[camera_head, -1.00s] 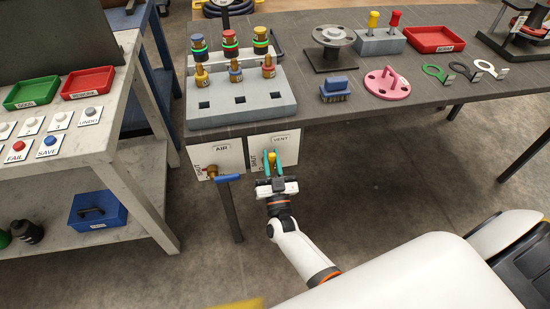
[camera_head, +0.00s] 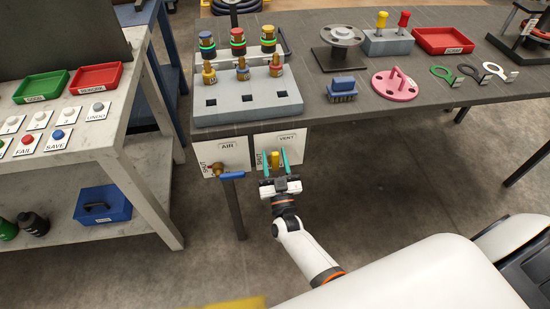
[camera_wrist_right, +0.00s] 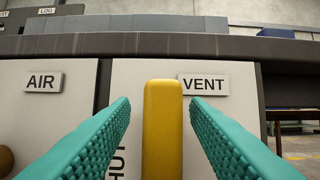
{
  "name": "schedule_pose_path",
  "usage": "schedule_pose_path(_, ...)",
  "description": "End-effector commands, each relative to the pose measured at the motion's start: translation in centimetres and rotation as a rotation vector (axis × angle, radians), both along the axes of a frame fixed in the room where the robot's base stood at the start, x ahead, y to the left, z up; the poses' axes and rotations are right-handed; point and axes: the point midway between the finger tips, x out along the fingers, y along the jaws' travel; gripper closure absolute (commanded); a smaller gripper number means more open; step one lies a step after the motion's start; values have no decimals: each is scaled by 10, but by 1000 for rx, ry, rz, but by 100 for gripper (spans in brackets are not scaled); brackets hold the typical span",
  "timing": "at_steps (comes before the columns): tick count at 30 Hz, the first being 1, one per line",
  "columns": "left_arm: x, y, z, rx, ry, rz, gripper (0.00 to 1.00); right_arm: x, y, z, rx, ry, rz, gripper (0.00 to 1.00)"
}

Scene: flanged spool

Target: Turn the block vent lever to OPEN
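The vent lever (camera_head: 275,161) is a yellow bar on the white VENT panel (camera_head: 292,139) under the table's front edge. It also shows in the right wrist view (camera_wrist_right: 162,130), standing upright below the VENT label. My right gripper (camera_head: 275,157) is open, with one teal finger on each side of the lever. In the right wrist view a gap shows between the lever and each finger. Rotated SHUT lettering is partly covered by the left-hand finger there. No OPEN marking can be read. My left gripper is not in view.
The AIR panel (camera_head: 227,145) with its blue lever (camera_head: 232,176) is just left of the VENT panel. A grey block (camera_head: 247,105) with several knobbed plugs stands on the table above. A table leg (camera_head: 234,207) stands below.

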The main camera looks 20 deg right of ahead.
Motion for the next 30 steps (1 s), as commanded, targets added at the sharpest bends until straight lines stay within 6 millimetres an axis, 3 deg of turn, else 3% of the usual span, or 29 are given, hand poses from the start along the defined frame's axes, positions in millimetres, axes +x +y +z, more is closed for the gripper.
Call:
schedule_pose_path(10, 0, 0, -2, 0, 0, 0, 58, -8, 2, -4, 3, -1, -1, 58)
schedule_pose_path(24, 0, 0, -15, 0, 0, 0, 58, -90, 21, -39, 2, 0, 0, 58)
schedule_pose_path(30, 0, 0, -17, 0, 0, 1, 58, -106, 25, -45, 2, -2, 0, 58)
